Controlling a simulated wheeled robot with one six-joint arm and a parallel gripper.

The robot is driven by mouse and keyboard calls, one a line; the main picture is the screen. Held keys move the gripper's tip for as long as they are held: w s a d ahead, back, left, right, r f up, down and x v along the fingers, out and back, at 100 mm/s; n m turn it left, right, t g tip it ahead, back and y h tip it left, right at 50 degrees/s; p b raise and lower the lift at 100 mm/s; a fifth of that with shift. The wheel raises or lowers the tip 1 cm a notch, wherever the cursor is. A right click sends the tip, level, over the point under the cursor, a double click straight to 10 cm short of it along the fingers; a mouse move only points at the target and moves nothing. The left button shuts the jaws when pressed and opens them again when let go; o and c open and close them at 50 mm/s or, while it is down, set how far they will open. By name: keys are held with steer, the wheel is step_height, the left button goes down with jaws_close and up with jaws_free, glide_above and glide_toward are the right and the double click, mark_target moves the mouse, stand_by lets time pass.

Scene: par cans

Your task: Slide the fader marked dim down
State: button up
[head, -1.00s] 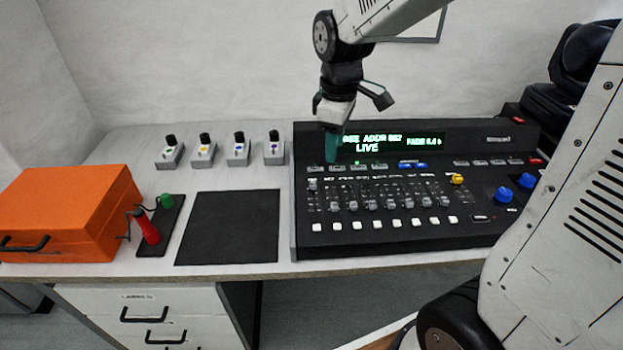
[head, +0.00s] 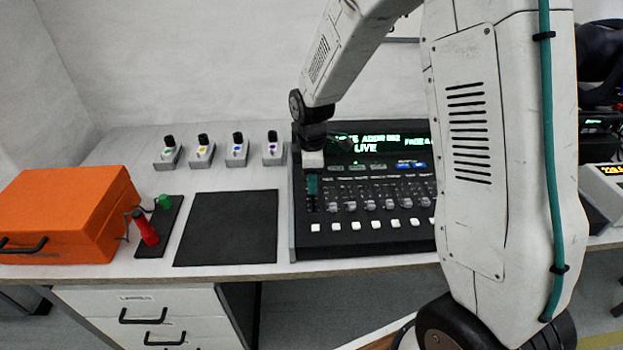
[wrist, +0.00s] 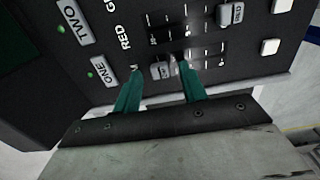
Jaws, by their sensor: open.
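The leftmost fader cap (wrist: 163,70), a small grey block, shows in the wrist view on the black lighting console. Its marking is too small to read surely, and the panel label near it is partly covered by a finger. My gripper (wrist: 160,67) has its two teal fingers apart, one on each side of this cap. I cannot tell whether they touch it. In the head view my gripper (head: 312,186) points down over the left end of the fader row and hides this fader. The neighbouring fader cap (wrist: 230,14), marked RED, is outside the fingers.
The console (head: 300,235) has more faders to the right and white buttons (head: 353,226) in front. My arm covers its right part. A dark mat (head: 226,228), an orange case (head: 60,215), a red-handled device (head: 147,230) and several small switch boxes (head: 237,155) are left.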

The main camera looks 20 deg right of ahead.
mark_target(314, 212)
steer(key=shift+f, duration=0.2)
steer(key=shift+c, duration=0.3)
jaws_close()
steer(key=s+a, duration=0.1)
steer(key=s, duration=0.4)
steer(key=s+a, duration=0.1)
steer(key=s, duration=0.2)
steer(key=shift+a, duration=0.3)
steer(key=shift+o, duration=0.3)
jaws_free()
steer(key=shift+r, duration=0.1)
step_height(314, 212, up, 8)
steer(key=shift+f, duration=0.2)
